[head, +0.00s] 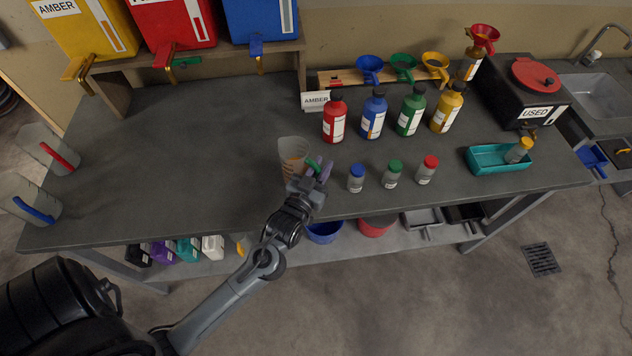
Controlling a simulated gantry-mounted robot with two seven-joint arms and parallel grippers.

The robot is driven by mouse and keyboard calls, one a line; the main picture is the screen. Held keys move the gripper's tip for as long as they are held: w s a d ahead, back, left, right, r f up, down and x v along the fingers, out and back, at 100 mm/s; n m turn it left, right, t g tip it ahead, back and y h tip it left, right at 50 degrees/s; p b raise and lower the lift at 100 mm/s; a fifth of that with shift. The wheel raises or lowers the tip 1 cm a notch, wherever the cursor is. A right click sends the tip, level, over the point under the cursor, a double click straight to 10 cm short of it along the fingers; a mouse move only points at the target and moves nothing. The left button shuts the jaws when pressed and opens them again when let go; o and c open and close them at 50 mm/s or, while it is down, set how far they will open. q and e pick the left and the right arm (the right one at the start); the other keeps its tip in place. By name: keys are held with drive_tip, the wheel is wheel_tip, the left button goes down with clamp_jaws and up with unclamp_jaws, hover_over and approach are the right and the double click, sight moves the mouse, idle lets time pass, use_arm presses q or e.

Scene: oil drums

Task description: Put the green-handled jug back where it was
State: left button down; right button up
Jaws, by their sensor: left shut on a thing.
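The green-handled jug (291,149) is clear, with orange-brown showing through its wall; whether that is liquid or markings I cannot tell. It is near the front middle of the grey bench (190,150). My left gripper (318,172) is at the jug's right side, shut on its green handle, most of which the fingers hide. The jug looks roughly upright; whether its base touches the bench I cannot tell. My right gripper is not in view.
A red-handled jug (47,149) and a blue-handled jug (30,199) stand at the left end. Small capped jars (356,179) and larger bottles (334,120) stand right of my gripper. An AMBER sign (315,101) stands behind. The bench's left middle is clear.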

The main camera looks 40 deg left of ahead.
use_arm(q)
drive_tip(key=shift+f, duration=2.85)
drive_tip(key=shift+f+b, duration=0.2)
drive_tip(key=shift+b, duration=0.15)
drive_tip(key=c, duration=1)
unclamp_jaws()
